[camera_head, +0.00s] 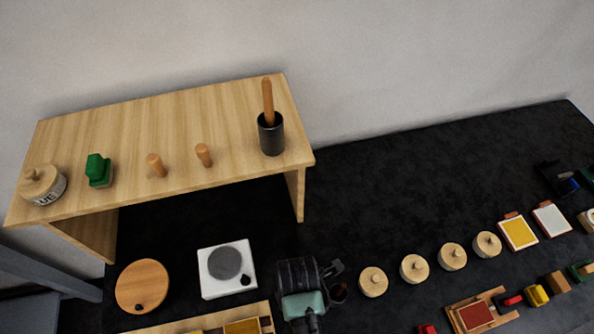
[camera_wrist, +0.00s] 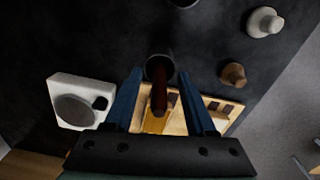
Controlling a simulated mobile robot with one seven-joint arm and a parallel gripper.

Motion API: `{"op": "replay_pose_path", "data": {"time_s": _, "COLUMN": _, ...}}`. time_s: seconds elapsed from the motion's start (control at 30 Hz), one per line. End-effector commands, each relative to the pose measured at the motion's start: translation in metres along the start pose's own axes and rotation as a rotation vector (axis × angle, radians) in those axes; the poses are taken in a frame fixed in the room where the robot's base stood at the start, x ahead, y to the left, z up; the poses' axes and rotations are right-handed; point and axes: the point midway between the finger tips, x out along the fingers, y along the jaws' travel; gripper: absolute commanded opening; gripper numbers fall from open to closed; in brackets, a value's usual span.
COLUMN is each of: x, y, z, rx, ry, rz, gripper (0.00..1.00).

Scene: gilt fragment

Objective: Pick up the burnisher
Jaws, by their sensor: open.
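My gripper (camera_head: 303,290) is low over the black worktop, right of the white hotplate. In the wrist view its two fingers (camera_wrist: 160,78) are apart. A slim dark reddish-brown handle (camera_wrist: 159,99) stands between them and rises from a dark round cup (camera_wrist: 158,66). It is probably the burnisher, but its working end is hidden in the cup. I cannot tell whether either finger touches it.
A wooden shelf (camera_head: 190,130) at upper left holds a black cup (camera_head: 271,139) with a wooden pestle (camera_head: 267,98). The white hotplate (camera_head: 214,284) and a wooden-edged tray (camera_head: 262,311) are close by. Several pale lidded jars (camera_head: 413,268) stand to the right.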

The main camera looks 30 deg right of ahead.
Motion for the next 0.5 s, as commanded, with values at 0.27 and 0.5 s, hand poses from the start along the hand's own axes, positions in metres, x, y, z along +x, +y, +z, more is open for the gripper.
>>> {"op": "replay_pose_path", "data": {"time_s": 0.27, "x": 0.0007, "y": 0.0002, "z": 0.0001, "rx": 0.0, "ry": 0.0, "rz": 0.0, "gripper": 0.45}}
{"op": "replay_pose_path", "data": {"time_s": 0.5, "x": 0.0004, "y": 0.0002, "z": 0.0001, "rx": 0.0, "ry": 0.0, "rz": 0.001, "gripper": 0.02}}
